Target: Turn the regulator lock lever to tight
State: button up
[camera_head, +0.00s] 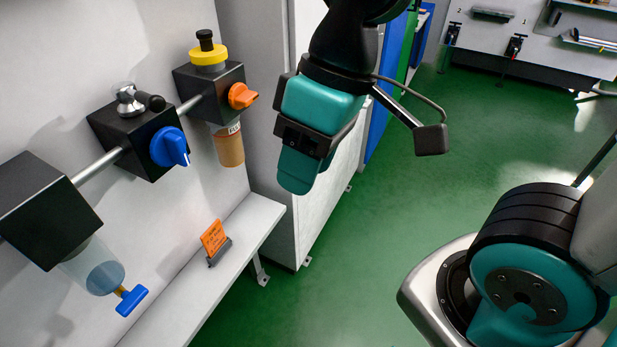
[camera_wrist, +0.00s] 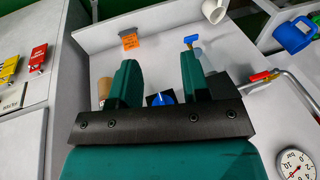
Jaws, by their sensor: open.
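A black middle block (camera_head: 118,133) on the wall pipe has a blue knob (camera_head: 168,147) on its front. On top of it sits a silver-based lever with a black rounded end (camera_head: 137,99), which looks like the lock lever. My gripper (camera_head: 298,178) hangs to the right of this block, apart from it, fingers pointing down. In the wrist view, my gripper (camera_wrist: 159,58) is open and empty, its two teal fingers well apart. The blue knob shows between them in the wrist view (camera_wrist: 162,98). The lever cannot be made out in the wrist view.
A block with an orange knob (camera_head: 242,96) and yellow cap stands between the middle block and my gripper. A left block (camera_head: 45,210) has a clear bowl and blue drain handle. An orange sign (camera_head: 213,239) stands on the shelf. A grey cabinet (camera_head: 322,190) is behind my gripper.

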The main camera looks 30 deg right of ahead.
aim_at(142, 104)
jog(key=shift+s+f, duration=0.3)
jog(key=shift+s, duration=0.05)
jog(key=shift+c, duration=0.2)
jog(key=c, duration=0.7)
jog(key=shift+t+y, duration=0.3)
jog(key=shift+y, duration=0.6)
jog(key=w+r+p, duration=0.2)
jog(key=w, duration=0.1)
jog(key=w+a+r+p, duration=0.1)
jog(key=w+r+p, duration=0.1)
jog(key=w+r, duration=0.1)
jog(key=w+a+r+p, duration=0.1)
jog(key=w+r+p, duration=0.1)
jog(key=w+r, duration=0.1)
jog(key=shift+w+r+p, duration=0.1)
jog(key=shift+w+p, duration=0.25)
jog(key=shift+w, duration=0.45)
grip_shut()
jog(key=w+r+y+p, duration=0.2)
jog(key=w+r+p, duration=0.25)
jog(key=w, duration=0.65)
jog(key=a+r+p+x, duration=0.1)
jog(key=p+x, duration=0.3)
jog(key=x, duration=0.8)
jog(key=shift+s+a+t, duration=0.25)
jog(key=shift+s+t, duration=0.15)
jog(key=shift+s, duration=0.2)
